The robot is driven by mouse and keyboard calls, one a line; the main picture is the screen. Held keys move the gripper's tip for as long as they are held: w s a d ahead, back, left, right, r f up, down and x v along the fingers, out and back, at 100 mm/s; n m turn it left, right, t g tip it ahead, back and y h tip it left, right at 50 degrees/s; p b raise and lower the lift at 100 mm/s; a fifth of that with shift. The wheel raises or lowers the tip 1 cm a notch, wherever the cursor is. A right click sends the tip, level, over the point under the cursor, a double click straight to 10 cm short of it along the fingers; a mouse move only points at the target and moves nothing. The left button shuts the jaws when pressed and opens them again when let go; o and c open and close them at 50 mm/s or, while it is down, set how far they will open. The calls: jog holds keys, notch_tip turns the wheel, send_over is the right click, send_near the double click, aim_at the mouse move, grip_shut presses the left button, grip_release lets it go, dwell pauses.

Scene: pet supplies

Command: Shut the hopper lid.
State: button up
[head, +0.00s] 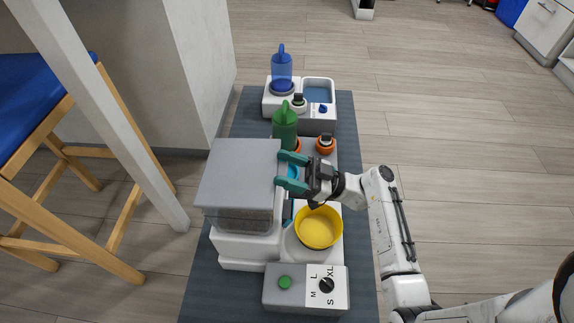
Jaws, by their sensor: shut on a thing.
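The hopper (248,247) is a white feeder with a clear bin of brown kibble (243,219) on top. Its grey lid (232,172) lies over the bin; I cannot tell from this angle whether it is fully down. My gripper (281,171) has teal fingers at the right edge of the lid. It is shut on the lid's edge, though the exact contact is hard to see. A light blue patch shows between the fingers.
A yellow bowl (319,228) stands just below my gripper. A control box (304,288) with a green button and a size dial is nearest.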

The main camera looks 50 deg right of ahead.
jog(key=shift+w+a+r, duration=0.15)
jog(key=o, duration=1.4)
jog(key=shift+o, duration=0.2)
jog(key=p+v, duration=0.1)
jog(key=v, duration=1)
